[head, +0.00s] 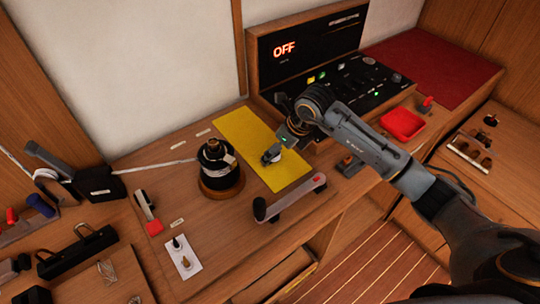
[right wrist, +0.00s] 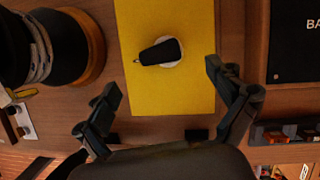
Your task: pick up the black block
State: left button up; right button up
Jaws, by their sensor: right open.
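A small black block (right wrist: 160,52) with a pale round part under it lies on the yellow mat (right wrist: 140,95) in the right wrist view. In the head view the block (head: 271,154) sits near the middle of the yellow mat (head: 240,135). My right gripper (right wrist: 163,92) is open and empty, its fingers spread to either side below the block in the right wrist view, not around it. In the head view my right gripper (head: 291,136) hangs just right of the block, above the bench. My left gripper is in neither view.
A black winch drum (head: 218,162) on a round wooden base stands left of the mat. A dark handle (head: 290,198) lies in front. A control panel (head: 330,80) reading OFF rises behind, and a red tray (head: 402,124) lies right.

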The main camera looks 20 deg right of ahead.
jog(key=x, duration=0.1)
jog(key=p+x, duration=0.1)
jog(key=x, duration=0.1)
jog(key=shift+w+a+f, duration=0.1)
jog(key=shift+w+a, duration=0.2)
jog(key=shift+w+f, duration=0.1)
jog(key=shift+f, duration=0.2)
jog(key=shift+c, duration=0.7)
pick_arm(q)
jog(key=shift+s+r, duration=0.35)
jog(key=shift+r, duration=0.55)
pick_arm(e)
grip_shut()
